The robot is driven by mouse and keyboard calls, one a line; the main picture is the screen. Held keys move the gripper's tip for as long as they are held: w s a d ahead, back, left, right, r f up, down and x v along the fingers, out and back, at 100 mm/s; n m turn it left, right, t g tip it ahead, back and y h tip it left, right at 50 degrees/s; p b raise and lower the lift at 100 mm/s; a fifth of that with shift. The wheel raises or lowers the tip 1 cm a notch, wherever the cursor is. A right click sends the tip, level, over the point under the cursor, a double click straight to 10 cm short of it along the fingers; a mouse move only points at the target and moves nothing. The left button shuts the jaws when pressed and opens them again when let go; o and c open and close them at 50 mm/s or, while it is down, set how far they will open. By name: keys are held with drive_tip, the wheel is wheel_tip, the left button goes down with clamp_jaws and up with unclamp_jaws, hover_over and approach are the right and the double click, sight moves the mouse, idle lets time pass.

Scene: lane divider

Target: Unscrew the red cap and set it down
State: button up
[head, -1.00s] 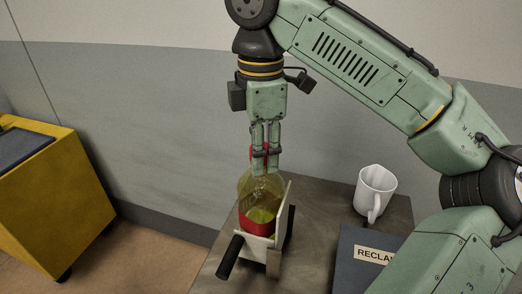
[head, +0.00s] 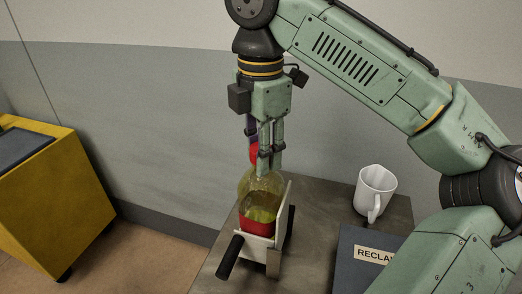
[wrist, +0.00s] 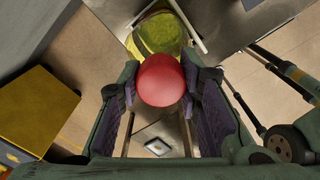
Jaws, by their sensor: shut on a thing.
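The red cap (head: 254,151) is between the fingers of my gripper (head: 262,157), right above the neck of a clear bottle (head: 262,200) with yellow-green liquid. In the wrist view the round cap (wrist: 161,80) sits between the two pads, and the bottle (wrist: 158,33) shows beyond it. My gripper is shut on the cap and points straight down. The fingers hide the bottle's neck, so I cannot tell if the cap still touches it. The bottle stands upright in a light holder (head: 284,222) with black handles and has a red band low down.
The holder stands on a grey-brown table (head: 318,205). A white mug (head: 373,190) and a dark box (head: 352,240) with a label reading "RECLA" are to the right. A yellow cabinet (head: 50,205) stands apart at the left, with open floor between.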

drive_tip(key=shift+n, duration=0.9)
drive_tip(key=shift+n, duration=0.9)
drive_tip(key=shift+n, duration=0.8)
drive_tip(key=shift+n, duration=0.9)
